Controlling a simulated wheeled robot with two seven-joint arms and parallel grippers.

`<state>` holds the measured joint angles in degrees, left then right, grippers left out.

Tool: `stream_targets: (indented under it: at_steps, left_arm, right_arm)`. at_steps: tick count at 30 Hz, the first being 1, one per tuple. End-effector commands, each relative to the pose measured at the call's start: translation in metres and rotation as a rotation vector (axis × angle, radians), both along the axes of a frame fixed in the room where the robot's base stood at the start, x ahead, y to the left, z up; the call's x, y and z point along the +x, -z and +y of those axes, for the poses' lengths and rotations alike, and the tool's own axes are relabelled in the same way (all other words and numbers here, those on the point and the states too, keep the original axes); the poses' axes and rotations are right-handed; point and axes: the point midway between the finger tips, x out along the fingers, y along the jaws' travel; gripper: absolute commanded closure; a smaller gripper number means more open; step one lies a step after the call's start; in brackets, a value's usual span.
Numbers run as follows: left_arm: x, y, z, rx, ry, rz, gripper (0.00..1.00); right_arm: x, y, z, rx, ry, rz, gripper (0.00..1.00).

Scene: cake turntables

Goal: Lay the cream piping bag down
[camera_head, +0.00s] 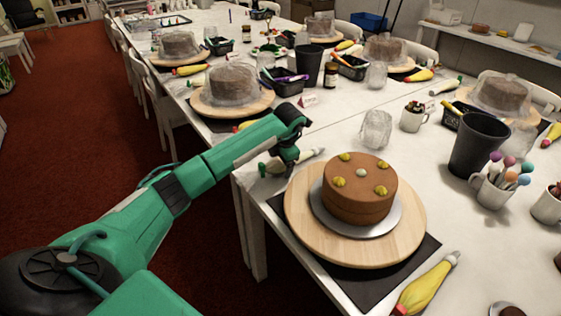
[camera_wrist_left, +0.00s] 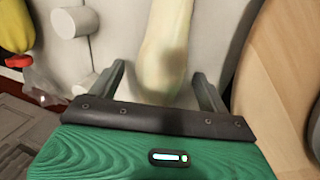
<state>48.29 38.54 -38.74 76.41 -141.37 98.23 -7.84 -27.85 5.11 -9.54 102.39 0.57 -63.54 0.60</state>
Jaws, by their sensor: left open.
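The cream piping bag (camera_head: 308,157) lies on the white table behind the chocolate cake, close to the table's left edge. Its grey tip points right. My left gripper (camera_head: 287,168) is low over the bag, and its arm hides part of it. In the left wrist view the pale bag (camera_wrist_left: 166,42) runs lengthwise between the two fingers of the left gripper (camera_wrist_left: 162,80). The fingers are apart, one on each side of the bag, with a gap showing on both sides. My right gripper is not in view.
The chocolate cake (camera_head: 350,205) stands on a wooden turntable (camera_head: 300,210) just in front of the gripper. A yellow piping bag (camera_head: 428,287) lies at front right. The table between glass and turntable is partly free.

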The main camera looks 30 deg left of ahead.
Motion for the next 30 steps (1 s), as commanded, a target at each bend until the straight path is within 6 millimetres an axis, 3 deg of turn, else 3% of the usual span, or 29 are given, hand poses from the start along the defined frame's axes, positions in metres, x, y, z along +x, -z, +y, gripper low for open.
stream_targets:
  at_steps: [4, 18, 24, 30]
  left_arm:
    - [0.000, -0.005, -0.001, 0.000, 0.001, -0.003, 0.21]
    - [-0.014, -0.110, -0.025, 0.001, 0.001, -0.003, 0.21]
    - [-0.016, -0.130, -0.030, 0.000, 0.001, -0.003, 0.21]
    - [-0.017, -0.134, -0.031, -0.001, -0.001, -0.001, 0.21]
  right_arm:
    - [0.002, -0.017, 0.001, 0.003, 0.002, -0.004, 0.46]
    - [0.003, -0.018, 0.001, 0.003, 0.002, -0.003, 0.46]
    - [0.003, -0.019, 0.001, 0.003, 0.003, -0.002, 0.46]
    - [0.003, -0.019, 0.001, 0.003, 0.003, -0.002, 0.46]
